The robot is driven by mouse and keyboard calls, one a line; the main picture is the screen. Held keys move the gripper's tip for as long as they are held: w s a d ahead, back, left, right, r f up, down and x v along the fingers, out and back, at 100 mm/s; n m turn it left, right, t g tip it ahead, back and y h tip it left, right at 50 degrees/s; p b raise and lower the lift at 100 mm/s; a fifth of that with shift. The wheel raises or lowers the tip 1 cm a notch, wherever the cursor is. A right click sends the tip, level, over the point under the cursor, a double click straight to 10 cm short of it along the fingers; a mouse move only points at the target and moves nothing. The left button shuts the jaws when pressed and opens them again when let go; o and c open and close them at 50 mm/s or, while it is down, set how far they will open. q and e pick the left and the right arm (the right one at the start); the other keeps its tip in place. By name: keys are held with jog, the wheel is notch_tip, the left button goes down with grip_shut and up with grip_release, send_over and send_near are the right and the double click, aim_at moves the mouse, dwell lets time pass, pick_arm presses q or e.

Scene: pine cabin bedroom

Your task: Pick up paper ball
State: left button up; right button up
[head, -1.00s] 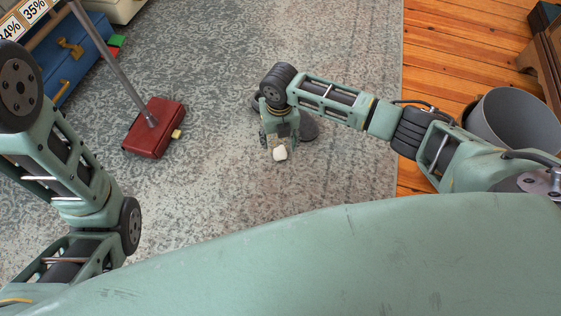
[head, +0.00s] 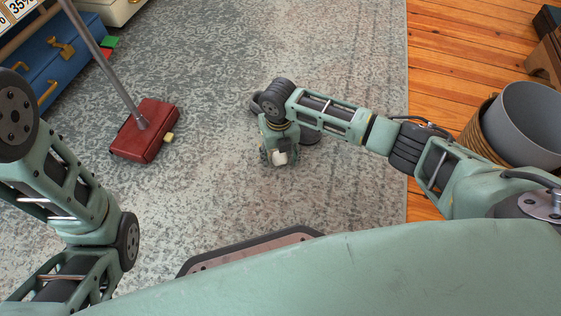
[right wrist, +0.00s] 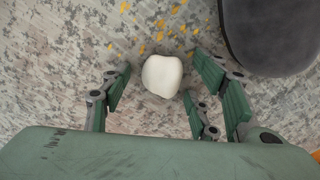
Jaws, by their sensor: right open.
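The paper ball (head: 279,157) is a small, white, rounded lump on the patterned grey rug. It also shows in the right wrist view (right wrist: 162,76). My right gripper (head: 278,155) points down at it from above. In the right wrist view the open fingers of the gripper (right wrist: 165,85) stand to the left and right of the ball, with gaps on both sides. The ball lies near the fingertips. The jaws of my left gripper are not in view; only parts of the left arm show.
A dark rounded object (right wrist: 270,35) lies on the rug close to the right fingers. A red floor sweeper (head: 146,130) stands to the left. A blue case (head: 50,58) is at the upper left. A grey bin (head: 520,125) stands on the wooden floor at right.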

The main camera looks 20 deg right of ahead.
jog(key=shift+f, duration=0.15)
jog(key=c, duration=0.8)
